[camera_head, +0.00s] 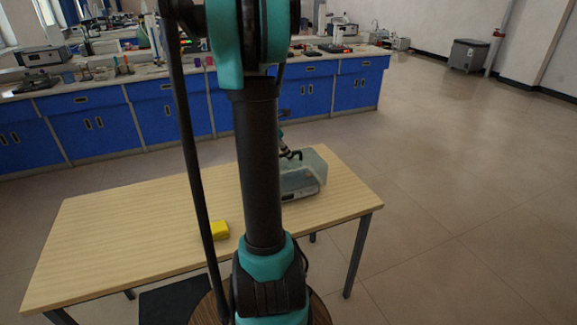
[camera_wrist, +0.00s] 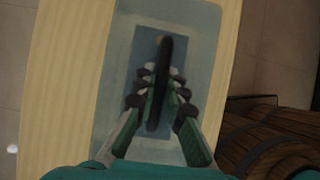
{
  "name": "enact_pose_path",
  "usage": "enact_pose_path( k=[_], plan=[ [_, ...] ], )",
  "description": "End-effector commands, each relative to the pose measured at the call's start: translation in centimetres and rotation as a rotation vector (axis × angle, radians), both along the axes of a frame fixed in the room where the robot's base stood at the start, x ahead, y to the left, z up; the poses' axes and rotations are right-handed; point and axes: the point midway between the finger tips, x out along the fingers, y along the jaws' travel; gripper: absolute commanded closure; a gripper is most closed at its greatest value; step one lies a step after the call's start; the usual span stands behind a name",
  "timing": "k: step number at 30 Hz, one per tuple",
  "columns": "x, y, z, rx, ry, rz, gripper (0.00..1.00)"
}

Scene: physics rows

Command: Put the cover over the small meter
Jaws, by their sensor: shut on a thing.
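The cover (camera_head: 314,165) is a clear, faintly blue box with a dark bar handle on top. It is at the right part of the wooden table, partly behind my arm. In the wrist view the cover (camera_wrist: 205,45) fills the middle, and my gripper (camera_wrist: 158,82) is shut on its dark handle. A grey box-like shape with a dark front, which looks like the small meter (camera_head: 301,193), shows through the cover's wall. A blue-grey patch shows through the top in the wrist view. I cannot tell whether the cover's lower rim touches the table.
The wooden table (camera_head: 110,235) is mostly bare. A yellow block (camera_head: 219,230) lies near its front edge, left of the cover. Blue lab benches (camera_head: 100,120) with several instruments stand behind, apart from the table. Floor is open at the right.

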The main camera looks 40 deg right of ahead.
Motion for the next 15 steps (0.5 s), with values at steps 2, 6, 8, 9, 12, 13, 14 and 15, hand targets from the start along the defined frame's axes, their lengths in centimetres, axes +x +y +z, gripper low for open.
enact_pose_path(
  k=[2, 6, 8, 9, 12, 13, 14, 15],
  plan=[
    [0.0, 0.0, -0.6, 0.000, 0.000, 0.000, 1.00],
    [0.0, 0.0, -1.7, 0.000, 0.000, 0.000, 1.00],
    [0.1, 0.0, -2.6, 0.000, 0.000, 0.000, 1.00],
    [0.0, 0.0, -3.1, 0.000, 0.000, 0.000, 1.00],
    [0.0, 0.0, -4.2, 0.000, 0.000, 0.000, 1.00],
    [0.0, 0.0, -4.4, 0.000, 0.000, 0.000, 1.00],
    [0.0, 0.0, -4.5, 0.000, 0.000, 0.000, 1.00],
    [0.0, 0.0, -4.6, 0.000, 0.000, 0.000, 1.00]
  ],
)
